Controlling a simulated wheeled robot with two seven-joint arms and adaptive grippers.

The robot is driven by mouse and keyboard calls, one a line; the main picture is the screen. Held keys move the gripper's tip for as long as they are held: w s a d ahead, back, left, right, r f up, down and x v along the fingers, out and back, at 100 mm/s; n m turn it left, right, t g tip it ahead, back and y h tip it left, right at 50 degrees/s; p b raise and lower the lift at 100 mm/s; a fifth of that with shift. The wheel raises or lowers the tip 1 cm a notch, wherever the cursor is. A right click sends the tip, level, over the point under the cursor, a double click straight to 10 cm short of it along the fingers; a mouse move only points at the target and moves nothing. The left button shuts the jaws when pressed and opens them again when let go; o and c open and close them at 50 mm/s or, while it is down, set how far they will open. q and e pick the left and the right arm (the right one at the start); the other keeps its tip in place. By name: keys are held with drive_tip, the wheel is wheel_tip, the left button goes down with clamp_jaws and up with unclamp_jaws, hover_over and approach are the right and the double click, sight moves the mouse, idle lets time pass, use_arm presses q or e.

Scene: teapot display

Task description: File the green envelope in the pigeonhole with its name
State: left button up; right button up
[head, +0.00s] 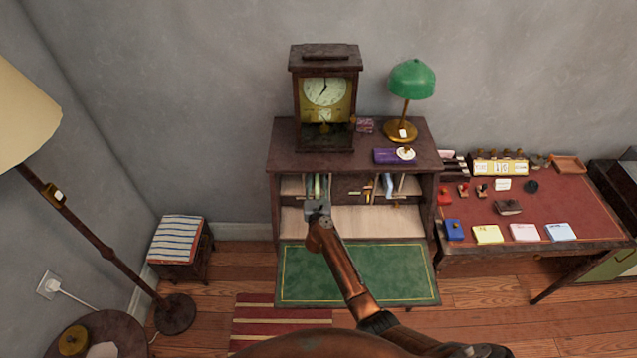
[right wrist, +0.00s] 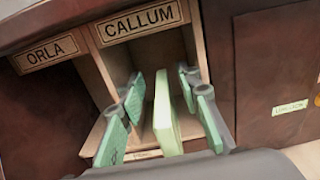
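The green envelope (right wrist: 166,122) stands on edge inside the pigeonhole labelled CALLUM (right wrist: 140,22) in the right wrist view. Any name on it cannot be read. My right gripper (right wrist: 162,118) is open, with its green-padded fingers on both sides of the envelope and a visible gap on each side. In the head view my right gripper (head: 318,205) reaches into the left part of the dark wooden desk (head: 258,158). My left gripper is not in view.
The ORLA pigeonhole (right wrist: 52,52) is left of CALLUM. A clock (head: 325,92) and a green lamp (head: 411,80) stand on the desk top. The green writing surface (head: 300,275) is clear below my arm. A red-topped table (head: 560,205) with stationery stands right.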

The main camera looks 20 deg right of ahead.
drive_tip(key=v, duration=1.2)
drive_tip(key=shift+r, duration=0.25)
drive_tip(key=shift+s, duration=0.1)
